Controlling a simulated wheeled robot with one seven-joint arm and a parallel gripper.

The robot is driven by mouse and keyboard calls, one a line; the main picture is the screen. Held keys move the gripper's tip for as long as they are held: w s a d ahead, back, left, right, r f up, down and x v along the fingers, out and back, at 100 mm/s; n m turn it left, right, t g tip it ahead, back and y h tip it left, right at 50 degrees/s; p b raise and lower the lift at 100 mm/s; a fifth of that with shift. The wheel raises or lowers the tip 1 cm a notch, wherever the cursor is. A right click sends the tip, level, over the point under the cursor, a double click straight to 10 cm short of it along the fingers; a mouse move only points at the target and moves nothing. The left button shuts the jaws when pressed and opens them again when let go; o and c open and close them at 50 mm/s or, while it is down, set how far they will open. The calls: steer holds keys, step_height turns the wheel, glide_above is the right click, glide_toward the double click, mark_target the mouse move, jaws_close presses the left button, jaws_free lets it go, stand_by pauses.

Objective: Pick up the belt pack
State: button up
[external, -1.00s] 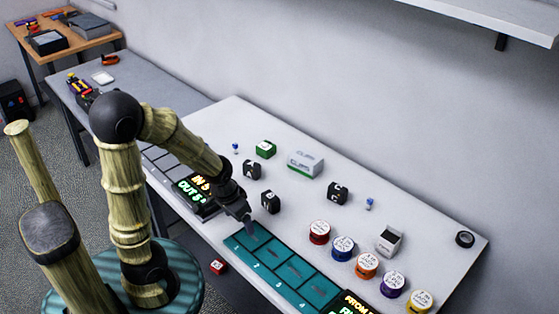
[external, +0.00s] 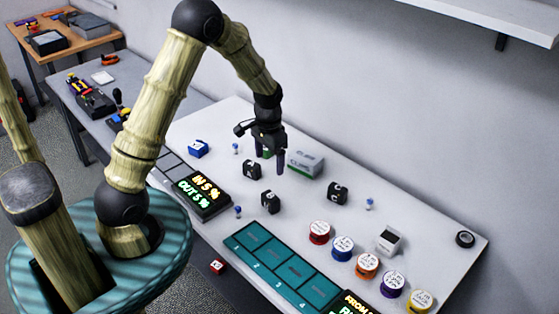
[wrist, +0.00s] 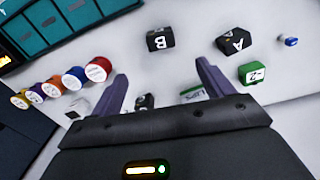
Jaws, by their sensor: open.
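Several black block-shaped packs with white letters stand on the white table. One is at left (external: 252,169), one is nearer the teal tray (external: 270,201) and one is farther right (external: 337,193). In the wrist view they read A (wrist: 234,40) and B (wrist: 160,39), and a third (wrist: 146,102) is partly hidden by my gripper. I cannot tell which one is the belt pack. My gripper (external: 267,168) is open and empty, pointing down above the table near the green block (wrist: 252,73) and the clips box (external: 306,164). It also shows in the wrist view (wrist: 163,74).
A teal numbered tray (external: 255,243) lies at the table's front edge. Coloured spools (external: 343,248) and a small white box (external: 388,240) stand to the right. A blue block (external: 198,149) and a lit display (external: 198,196) are at left. Small blue-tipped pieces (external: 238,211) lie about.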

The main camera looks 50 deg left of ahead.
mark_target(271, 196)
steer(key=shift+w, duration=0.1)
stand_by(0.3)
step_height(271, 196, down, 12)
steer(key=p, duration=0.3)
stand_by(0.4)
steer(key=shift+f, duration=0.1)
steer(key=shift+f+p, duration=1.45)
steer(key=shift+f, duration=1.1)
steer(key=shift+c, duration=0.2)
